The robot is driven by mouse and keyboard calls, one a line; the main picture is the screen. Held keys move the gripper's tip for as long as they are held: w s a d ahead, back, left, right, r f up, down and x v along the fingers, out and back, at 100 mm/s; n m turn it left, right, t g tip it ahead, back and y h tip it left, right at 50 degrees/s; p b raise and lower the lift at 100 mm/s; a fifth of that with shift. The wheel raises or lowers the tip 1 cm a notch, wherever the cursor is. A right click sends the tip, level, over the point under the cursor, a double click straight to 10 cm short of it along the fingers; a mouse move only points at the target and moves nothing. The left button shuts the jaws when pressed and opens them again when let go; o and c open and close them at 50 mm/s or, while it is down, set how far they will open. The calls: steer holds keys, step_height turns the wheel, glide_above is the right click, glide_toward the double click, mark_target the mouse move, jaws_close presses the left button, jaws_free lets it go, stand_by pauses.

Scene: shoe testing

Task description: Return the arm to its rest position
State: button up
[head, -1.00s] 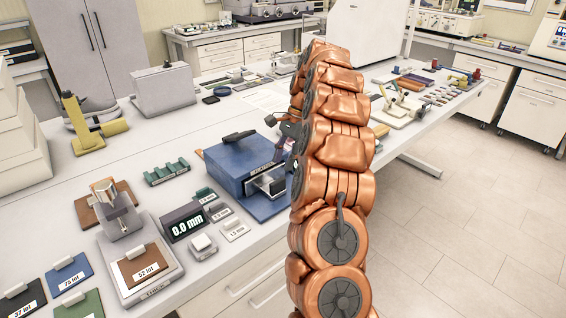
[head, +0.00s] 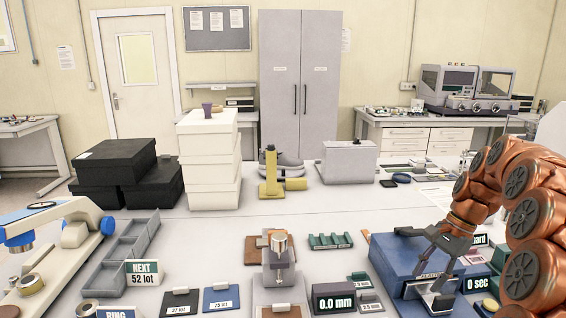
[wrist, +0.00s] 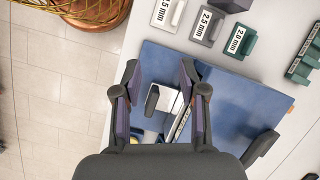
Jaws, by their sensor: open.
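My copper-coloured arm comes in from the right of the head view, and its gripper (head: 446,262) hangs over the blue platen press (head: 390,262). In the wrist view my gripper (wrist: 160,76) is open, its two dark fingers apart with nothing held between them. The blue press (wrist: 235,88) lies below the fingers, with a small metal block with a dark handle (wrist: 152,100) showing between them. The exact gap between fingertips and block is hard to tell.
A 0.0 mm display (head: 333,298) and small thickness plates (head: 370,301) stand left of the press. White boxes (head: 209,160), a yellow fixture (head: 270,175) and a grey box (head: 348,162) stand farther back.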

steer(key=s+a+r+n+h, duration=0.2)
steer(key=s+a+n, duration=0.5)
steer(key=s+a, duration=0.7)
steer(key=s+a+f+n+h, duration=0.1)
steer(key=s+f+n, duration=0.2)
steer(key=s, duration=0.6)
steer(key=s+a+f+n+h, duration=0.1)
steer(key=s+f+n, duration=0.1)
steer(key=s, duration=0.7)
steer(key=shift+f+n+g, duration=0.4)
steer(key=shift+f, duration=0.3)
